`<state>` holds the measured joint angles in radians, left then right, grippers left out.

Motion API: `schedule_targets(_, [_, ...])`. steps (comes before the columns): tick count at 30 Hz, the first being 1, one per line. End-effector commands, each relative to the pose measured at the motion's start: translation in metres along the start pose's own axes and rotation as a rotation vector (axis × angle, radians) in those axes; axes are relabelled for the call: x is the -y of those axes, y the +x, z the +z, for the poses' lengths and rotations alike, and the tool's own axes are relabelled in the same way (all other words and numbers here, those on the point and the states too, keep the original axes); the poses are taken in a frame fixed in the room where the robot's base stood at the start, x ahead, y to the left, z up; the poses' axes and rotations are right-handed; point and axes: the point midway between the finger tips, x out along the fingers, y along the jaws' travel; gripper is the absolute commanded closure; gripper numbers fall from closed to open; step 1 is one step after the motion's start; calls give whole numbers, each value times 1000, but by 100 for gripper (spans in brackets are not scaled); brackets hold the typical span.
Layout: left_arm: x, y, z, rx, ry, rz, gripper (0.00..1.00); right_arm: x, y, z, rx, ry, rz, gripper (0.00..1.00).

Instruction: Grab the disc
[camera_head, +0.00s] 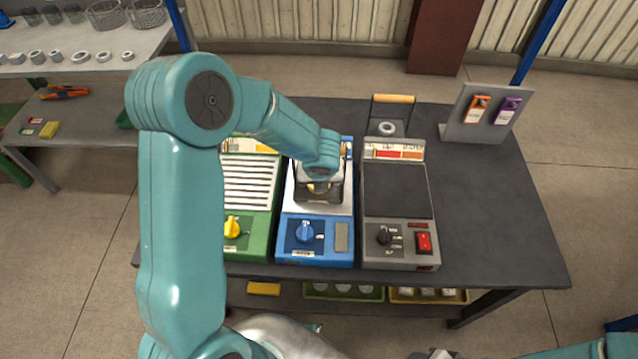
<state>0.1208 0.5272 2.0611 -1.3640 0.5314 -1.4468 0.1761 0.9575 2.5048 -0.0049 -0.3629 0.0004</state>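My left arm reaches in from the left and bends down over the blue device (315,256) in the middle of the table. My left gripper (319,192) is dark and points down at the device's silver top. A small brassy round patch shows at the fingers; it may be the disc, but I cannot tell whether it is held. The fingers and wrist hide most of that spot, and the finger gap is unclear. A pale grey ring-like piece (387,128) lies in a wire carrier with a wooden handle behind the grey device. Only part of my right arm shows at the bottom right; its fingers are not visible.
A green device (247,190) with a yellow knob stands left of the blue one, and a grey device (397,205) with a red switch stands right. A stand (473,132) holds orange and purple tags at the back right. The table's right side (500,215) is clear.

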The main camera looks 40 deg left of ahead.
Motion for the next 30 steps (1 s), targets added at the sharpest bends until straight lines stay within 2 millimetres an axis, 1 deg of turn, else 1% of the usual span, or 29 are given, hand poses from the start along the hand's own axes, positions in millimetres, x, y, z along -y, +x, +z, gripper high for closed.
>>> schedule_targets(1, [-1, 9, 0, 0, -2, 1, 24, -1, 3, 0, 0, 0, 0, 57])
schedule_targets(3, [-1, 14, 1, 1, -2, 1, 24, -1, 3, 0, 0, 0, 0, 57])
schedule_targets(10, [0, 15, 2, 2, -1, 0, 24, -1, 3, 0, 0, 0, 0, 57])
schedule_targets(11, [0, 15, 2, 2, -1, 0, 27, -1, 3, 0, 0, 0, 0, 57])
schedule_targets(12, [0, 15, 2, 2, -1, 0, 40, -1, 3, 0, 0, 0, 0, 57])
schedule_targets(14, [0, 15, 2, 2, -2, 0, 59, -1, 3, 0, 0, 0, 0, 57])
schedule_targets(15, [0, 15, 2, 2, -2, 0, 72, -1, 3, 0, 0, 0, 0, 57])
schedule_targets(16, [0, 15, 2, 2, -1, 0, 82, -1, 3, 0, 0, 0, 0, 57])
schedule_targets(25, [0, 12, 1, 3, -2, -1, 82, -1, 3, 0, 0, 0, 0, 57])
schedule_targets(28, [0, 4, -2, 4, 0, -2, 82, -1, 2, 0, 0, 0, 0, 57])
schedule_targets(30, [1, -5, -5, 5, 0, -3, 82, -1, 2, 0, 0, 0, 0, 57])
